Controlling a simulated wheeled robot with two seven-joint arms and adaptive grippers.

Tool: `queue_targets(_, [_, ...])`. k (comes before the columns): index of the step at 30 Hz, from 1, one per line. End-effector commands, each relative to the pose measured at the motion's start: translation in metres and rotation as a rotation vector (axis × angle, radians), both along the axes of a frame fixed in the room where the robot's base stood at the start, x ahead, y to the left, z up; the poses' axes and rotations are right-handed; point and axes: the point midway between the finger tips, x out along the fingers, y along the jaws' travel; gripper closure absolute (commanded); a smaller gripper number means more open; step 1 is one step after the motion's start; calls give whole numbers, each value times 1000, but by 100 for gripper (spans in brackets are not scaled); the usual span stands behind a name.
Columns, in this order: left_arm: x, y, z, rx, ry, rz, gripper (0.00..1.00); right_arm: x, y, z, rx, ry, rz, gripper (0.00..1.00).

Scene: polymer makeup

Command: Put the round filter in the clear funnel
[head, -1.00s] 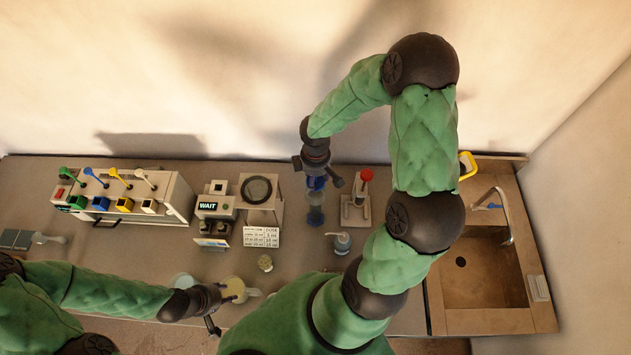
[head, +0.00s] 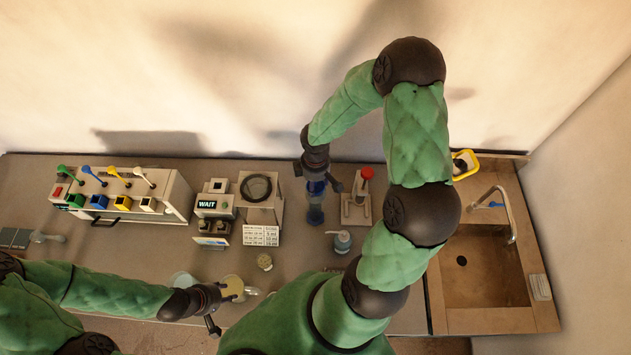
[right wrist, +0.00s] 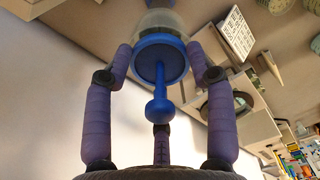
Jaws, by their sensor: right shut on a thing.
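My right gripper (head: 316,186) is upright at the back middle of the counter, above a clear vessel with a blue base (head: 315,214). In the right wrist view its fingers (right wrist: 160,55) are shut on a blue-rimmed round piece (right wrist: 160,47) with a stem and knob. A clear cylindrical body (right wrist: 157,22) lies directly beyond that piece; I cannot tell whether it is the funnel or whether the two touch. My left gripper (head: 218,297) is beside a cream-filled beaker (head: 233,287); its fingers are too small and dark to read. No separate round filter is clearly identifiable.
A white stand with a dark ring (head: 257,188) and a "WAIT" device (head: 212,205) are left of the right gripper. A red-knobbed stand (head: 358,203) is close on its right. The sink (head: 484,266) is far right.

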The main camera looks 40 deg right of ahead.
Motion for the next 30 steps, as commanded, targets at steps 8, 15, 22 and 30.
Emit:
queue_targets(8, [0,0,-1,0,0,0,60,0,0,-1,0,0,0,21])
queue_targets(15, [0,0,-1,0,0,0,60,0,0,-1,0,0,0,21])
queue_targets(22, [0,0,9,0,0,0,60,0,0,8,0,0,0,21])
queue_targets(30, [0,0,14,0,0,0,60,2,-1,54,-3,-6,0,21])
